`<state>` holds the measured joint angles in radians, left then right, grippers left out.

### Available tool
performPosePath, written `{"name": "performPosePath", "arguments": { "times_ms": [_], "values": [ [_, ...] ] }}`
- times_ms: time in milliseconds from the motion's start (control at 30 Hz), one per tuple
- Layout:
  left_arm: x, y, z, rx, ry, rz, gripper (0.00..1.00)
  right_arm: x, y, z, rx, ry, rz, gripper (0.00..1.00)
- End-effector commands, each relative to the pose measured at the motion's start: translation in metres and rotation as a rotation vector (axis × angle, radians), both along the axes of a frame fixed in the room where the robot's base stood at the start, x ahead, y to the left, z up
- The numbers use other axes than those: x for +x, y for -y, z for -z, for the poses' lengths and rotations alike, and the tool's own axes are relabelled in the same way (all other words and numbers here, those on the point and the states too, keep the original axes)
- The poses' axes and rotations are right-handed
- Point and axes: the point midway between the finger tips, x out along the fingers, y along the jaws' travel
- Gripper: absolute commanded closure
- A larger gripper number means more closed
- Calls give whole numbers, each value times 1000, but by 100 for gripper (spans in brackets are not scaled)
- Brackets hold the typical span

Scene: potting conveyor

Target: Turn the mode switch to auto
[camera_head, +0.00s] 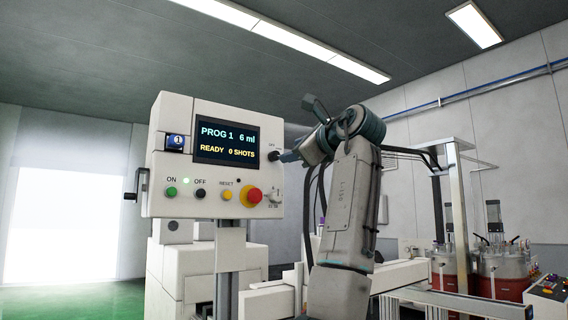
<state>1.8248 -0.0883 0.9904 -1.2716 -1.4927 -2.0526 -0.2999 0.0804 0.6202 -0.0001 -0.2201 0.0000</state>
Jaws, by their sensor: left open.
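The white control box (218,112) stands left of centre, with a lit screen (227,139) reading PROG 1, 6 ml, READY, 0 SHOTS. A small black rotary knob (274,156) sits at the right edge of its face, beside the screen; it looks like the mode switch. Its label and pointer are too small to read. A pale switch (276,194) is lower down, right of the red stop button. My left gripper (287,156) is open, its tips pointing left close beside the black knob. I cannot tell whether they touch it. My right gripper is out of view.
Below the screen are a green button (171,192), a black button (200,193), a yellow reset button (226,195) and the red stop button (254,195). A dark crank handle (137,184) juts from the box's left side. Red tanks (505,280) stand far right.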

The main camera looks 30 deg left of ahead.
Motion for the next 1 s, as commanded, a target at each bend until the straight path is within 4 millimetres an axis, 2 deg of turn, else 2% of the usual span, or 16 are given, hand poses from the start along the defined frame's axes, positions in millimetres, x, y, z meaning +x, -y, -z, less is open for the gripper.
{"name": "performPosePath", "arguments": {
  "times_ms": [33,100,300,1000],
  "values": [
    [-4,10,3,1,1,1,55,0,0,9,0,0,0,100],
    [-8,20,3,0,0,1,55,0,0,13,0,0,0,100],
    [-16,37,1,0,1,-1,55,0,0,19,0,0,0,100],
    [-17,39,0,0,1,-1,55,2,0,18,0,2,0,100]
  ]
}}
